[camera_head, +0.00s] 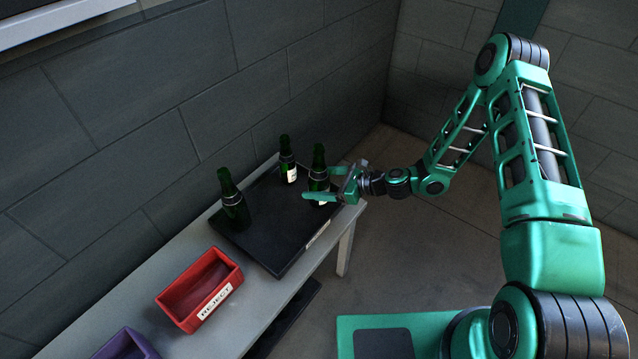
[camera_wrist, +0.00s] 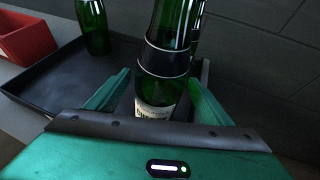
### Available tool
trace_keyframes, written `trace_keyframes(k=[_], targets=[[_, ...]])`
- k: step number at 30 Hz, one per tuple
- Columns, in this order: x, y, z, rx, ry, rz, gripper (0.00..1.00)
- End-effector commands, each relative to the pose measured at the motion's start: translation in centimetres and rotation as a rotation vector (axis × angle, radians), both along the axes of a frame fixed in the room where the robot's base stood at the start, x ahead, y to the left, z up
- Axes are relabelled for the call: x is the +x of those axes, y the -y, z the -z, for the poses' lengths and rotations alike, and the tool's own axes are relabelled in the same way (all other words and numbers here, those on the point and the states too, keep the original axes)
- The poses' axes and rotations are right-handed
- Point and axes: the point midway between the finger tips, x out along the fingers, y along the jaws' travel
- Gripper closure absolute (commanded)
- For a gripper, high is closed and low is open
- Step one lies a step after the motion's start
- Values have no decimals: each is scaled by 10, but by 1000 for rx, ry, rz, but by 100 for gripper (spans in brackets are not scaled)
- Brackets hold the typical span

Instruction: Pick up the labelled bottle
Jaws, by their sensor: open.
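Three dark green bottles stand upright on a black tray (camera_head: 268,237). The right bottle (camera_head: 319,157) has a white label low on its body. It stands between the spread fingers of my gripper (camera_head: 321,184). In the wrist view this labelled bottle (camera_wrist: 172,28) rises between the green fingers of my gripper (camera_wrist: 155,97), with a dark band and part of its label showing. The fingers look apart from the glass. A second labelled bottle (camera_head: 287,158) stands at the back of the tray. The left bottle (camera_head: 233,198) shows no white label.
A red bin (camera_head: 183,319) marked REJECT sits on the grey table (camera_head: 240,318), and a purple bin (camera_head: 124,345) is at its near end. Grey block walls close off the back. The bottle behind the near one (camera_wrist: 197,30) stands close to it.

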Motion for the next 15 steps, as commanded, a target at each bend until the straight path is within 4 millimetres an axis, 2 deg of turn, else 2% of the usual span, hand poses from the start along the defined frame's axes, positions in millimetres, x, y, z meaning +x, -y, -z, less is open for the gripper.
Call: trace_keyframes(k=[1, 8, 9, 15], targets=[[0, 0, 0, 0, 0, 0, 26], [0, 0, 0, 0, 0, 0, 81], [0, 0, -1, 2, 1, 0, 85], [0, 0, -1, 2, 1, 0, 85]])
